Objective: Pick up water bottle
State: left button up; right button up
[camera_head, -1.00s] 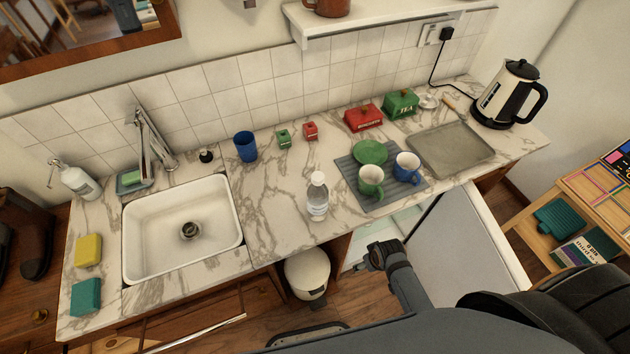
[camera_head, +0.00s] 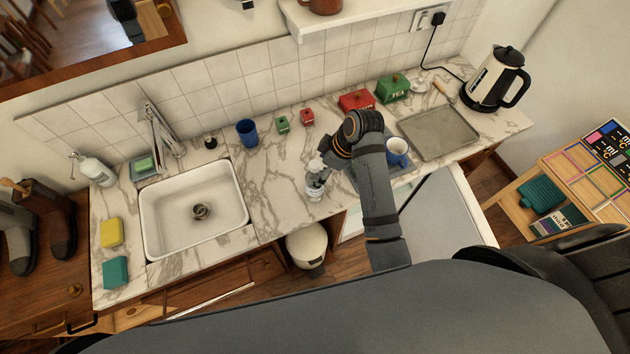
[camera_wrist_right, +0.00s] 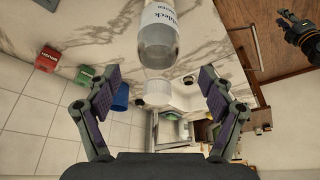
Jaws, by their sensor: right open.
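The clear water bottle (camera_head: 313,190) with a white label stands upright on the marble counter, right of the sink. My right gripper (camera_head: 320,176) is beside its upper part in the head view and partly covers it. In the right wrist view the bottle (camera_wrist_right: 158,38) appears upside down, ahead of the spread fingers. My right gripper (camera_wrist_right: 157,88) is open, with one finger on each side of the bottle's line and no grip on it. What seems to be my left gripper (camera_wrist_right: 290,22) shows small at the upper right of the wrist view; its jaws are unclear.
A blue tumbler (camera_head: 246,133), small green (camera_head: 283,124) and red (camera_head: 307,118) boxes stand behind. The sink (camera_head: 195,214) is left; a grey tray (camera_head: 438,133) lies right.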

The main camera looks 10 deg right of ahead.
aim_at(315, 177)
jog(key=shift+x, duration=0.95)
jog(key=shift+a+f+p, duration=0.1)
jog(key=shift+f+p, duration=0.2)
jog(key=shift+p, duration=0.15)
jog(key=x, duration=0.2)
jog(key=p+x, duration=0.1)
jog(key=shift+d+f, duration=0.3)
jog(key=shift+f, duration=0.2)
jog(key=shift+w+a+f, duration=0.1)
jog(key=shift+f, duration=0.25)
jog(key=shift+r, duration=0.1)
grip_shut()
